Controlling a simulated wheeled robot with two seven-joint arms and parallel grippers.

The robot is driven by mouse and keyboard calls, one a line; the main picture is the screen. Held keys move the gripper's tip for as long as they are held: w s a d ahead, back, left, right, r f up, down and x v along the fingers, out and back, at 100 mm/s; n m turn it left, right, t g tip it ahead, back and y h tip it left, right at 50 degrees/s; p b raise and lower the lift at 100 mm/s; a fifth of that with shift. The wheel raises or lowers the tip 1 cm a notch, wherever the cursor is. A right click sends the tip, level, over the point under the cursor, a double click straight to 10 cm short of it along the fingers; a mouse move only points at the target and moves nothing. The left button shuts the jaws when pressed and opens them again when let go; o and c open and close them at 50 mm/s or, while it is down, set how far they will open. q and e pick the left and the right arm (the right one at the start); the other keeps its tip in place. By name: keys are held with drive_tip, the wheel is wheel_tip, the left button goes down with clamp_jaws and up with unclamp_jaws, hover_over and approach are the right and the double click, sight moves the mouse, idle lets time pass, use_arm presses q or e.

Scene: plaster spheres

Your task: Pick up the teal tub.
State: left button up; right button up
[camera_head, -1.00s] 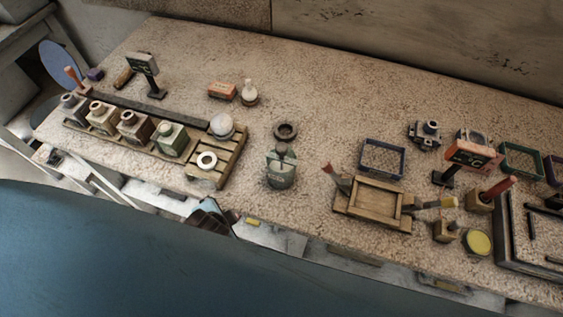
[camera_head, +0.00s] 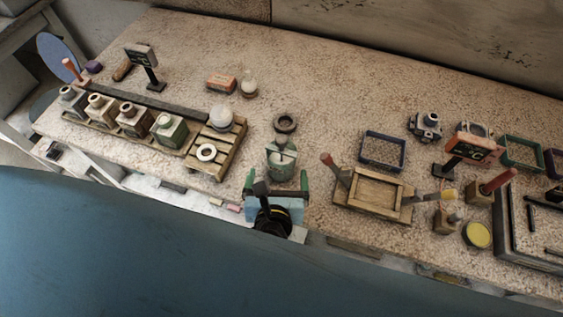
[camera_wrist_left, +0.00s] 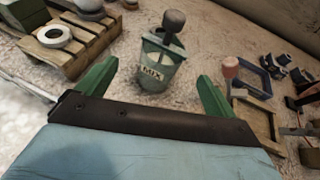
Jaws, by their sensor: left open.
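The teal tub (camera_head: 281,166) stands upright near the table's front edge, right of the wooden pallet. My left gripper (camera_head: 277,176) is open at the front edge of the table, on the near side of the tub. In the left wrist view its two green fingers (camera_wrist_left: 158,74) are spread left and right of the tub, with a gap on each side. I cannot tell how far the tub reaches between them. My right gripper is not in view.
Left is a slatted pallet (camera_head: 226,150) with a white ball (camera_head: 221,117) and a white ring (camera_head: 206,152). Right is a wooden tray (camera_head: 377,190) with an upright handle (camera_head: 334,168). Bare table lies behind the ring.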

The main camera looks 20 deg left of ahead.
sight(282, 152)
use_arm(q)
drive_tip(key=b+x, duration=0.1)
drive_tip(key=x, duration=0.2)
drive_tip(key=b+x, duration=0.4)
drive_tip(key=x, duration=0.1)
drive_tip(key=shift+w+d+f, duration=0.2)
drive_tip(key=shift+w, duration=0.45)
drive_tip(key=c, duration=1.5)
drive_tip(key=shift+o, duration=0.2)
wheel_tip(282, 152, up, 10)
drive_tip(key=p, duration=0.3)
drive_tip(key=shift+r, duration=0.1)
